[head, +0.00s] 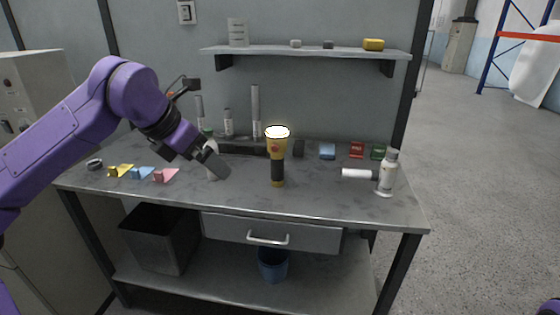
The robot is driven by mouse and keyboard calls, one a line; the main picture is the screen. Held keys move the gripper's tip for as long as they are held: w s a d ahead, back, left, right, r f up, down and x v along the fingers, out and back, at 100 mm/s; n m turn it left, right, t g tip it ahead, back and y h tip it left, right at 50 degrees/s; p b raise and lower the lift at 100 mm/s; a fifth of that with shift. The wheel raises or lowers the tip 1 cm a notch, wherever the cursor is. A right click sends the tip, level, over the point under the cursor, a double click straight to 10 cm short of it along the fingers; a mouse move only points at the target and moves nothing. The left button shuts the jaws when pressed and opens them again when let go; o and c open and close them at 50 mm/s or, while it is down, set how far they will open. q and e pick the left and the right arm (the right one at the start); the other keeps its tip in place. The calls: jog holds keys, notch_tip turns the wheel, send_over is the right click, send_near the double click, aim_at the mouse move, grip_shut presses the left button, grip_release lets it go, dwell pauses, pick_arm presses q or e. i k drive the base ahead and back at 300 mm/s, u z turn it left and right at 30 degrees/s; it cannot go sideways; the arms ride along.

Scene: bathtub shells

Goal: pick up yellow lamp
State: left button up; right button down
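The yellow lamp (276,148), a flashlight with a dark grip and a bright top, stands upright near the middle of the grey workbench. My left gripper (217,164) is to the left of the lamp, apart from it, pointing down to the right. It overlaps a white bottle (211,172) with a green top in the picture; I cannot tell whether they touch. The gap between its fingers does not show clearly. My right gripper is not in view.
The workbench (330,200) has clear room in front of and right of the lamp. A white bottle (387,174) and a white roll (357,173) are at the right. Coloured pieces (142,173) lie at the left. A shelf (300,50) hangs above the back.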

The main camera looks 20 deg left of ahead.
aim_at(278, 135)
jog(key=i, duration=0.85)
